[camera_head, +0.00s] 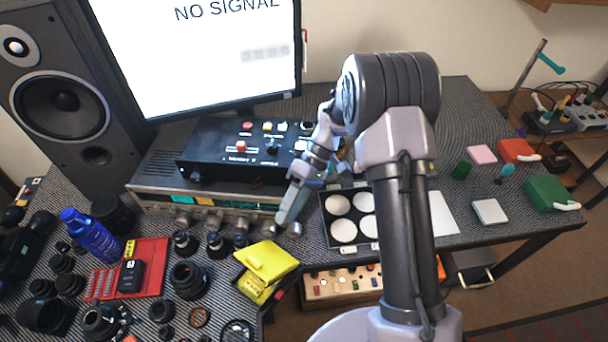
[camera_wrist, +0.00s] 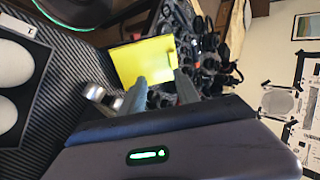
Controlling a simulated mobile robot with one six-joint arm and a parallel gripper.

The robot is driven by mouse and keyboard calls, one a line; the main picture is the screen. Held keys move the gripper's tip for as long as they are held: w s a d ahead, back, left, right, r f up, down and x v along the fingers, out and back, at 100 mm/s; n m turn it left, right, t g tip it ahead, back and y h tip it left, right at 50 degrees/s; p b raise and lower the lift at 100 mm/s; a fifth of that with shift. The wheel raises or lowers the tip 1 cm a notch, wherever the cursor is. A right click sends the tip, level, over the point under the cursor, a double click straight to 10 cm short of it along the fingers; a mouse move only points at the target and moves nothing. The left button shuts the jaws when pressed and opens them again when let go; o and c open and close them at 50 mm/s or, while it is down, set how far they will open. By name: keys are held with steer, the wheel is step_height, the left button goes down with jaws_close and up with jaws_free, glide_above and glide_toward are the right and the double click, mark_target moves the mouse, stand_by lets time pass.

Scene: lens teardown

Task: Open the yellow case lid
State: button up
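The yellow case (camera_head: 268,262) lies near the front edge of the bench in the head view, left of my arm. Its plain yellow top sits at an angle over a lower yellow part (camera_head: 254,288) with dark markings. I cannot tell whether the lid is fully shut. My gripper (camera_head: 283,222) is above and behind the case, apart from it. In the wrist view the case (camera_wrist: 142,60) shows beyond my two fingertips (camera_wrist: 161,78). The fingers are apart with nothing between them.
Lenses and lens rings crowd the bench left of the case, with a red tray (camera_head: 152,262) and a blue bottle (camera_head: 88,232). A tray of white discs (camera_head: 325,232) stands to the right. A silver amplifier (camera_head: 150,190) is behind. The bench edge is close in front.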

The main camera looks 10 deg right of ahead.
steer(key=p+v, duration=0.3)
steer(key=v, duration=0.9)
steer(key=s+a+r+m+t+h+b, duration=0.25)
steer(key=s+r+m+t, duration=0.25)
steer(key=s+r, duration=0.45)
steer(key=s+r+m+t+h+b, duration=0.1)
steer(key=s+m+t+b, duration=0.3)
steer(key=s, duration=0.8)
steer(key=m+t+h, duration=0.1)
steer(key=m+t, duration=0.1)
steer(key=m, duration=0.1)
steer(key=shift+s+r+m+t+h, duration=0.25)
steer(key=shift+r+m+t+h, duration=0.05)
steer(key=shift+t+h, duration=0.1)
